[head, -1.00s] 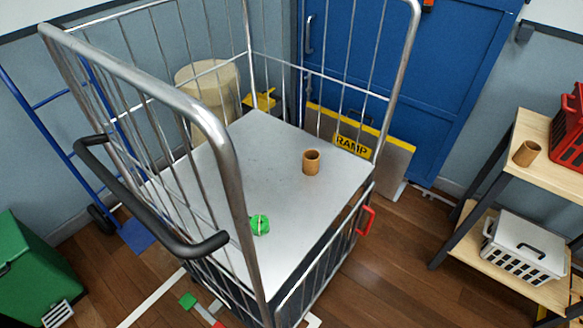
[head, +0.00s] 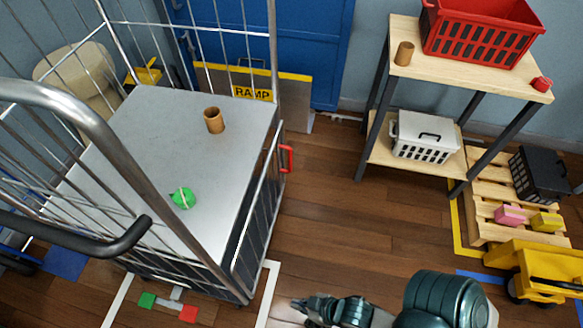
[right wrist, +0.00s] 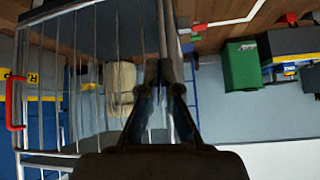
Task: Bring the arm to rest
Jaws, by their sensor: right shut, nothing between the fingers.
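My right gripper (head: 308,306) shows low in the head view, above the wood floor to the right of the roll cage trolley (head: 120,180). My teal and grey forearm runs from it to the bottom edge. In the right wrist view the two dark fingers of my right gripper (right wrist: 165,72) are together, with nothing held. The trolley's wire bars (right wrist: 90,70) show behind the fingers and to their left. My left gripper is in neither view.
A shelf (head: 462,80) carries a red crate (head: 478,40) and a white crate (head: 424,137). A pallet (head: 490,190) and yellow cart (head: 545,265) stand at right. Open floor lies between.

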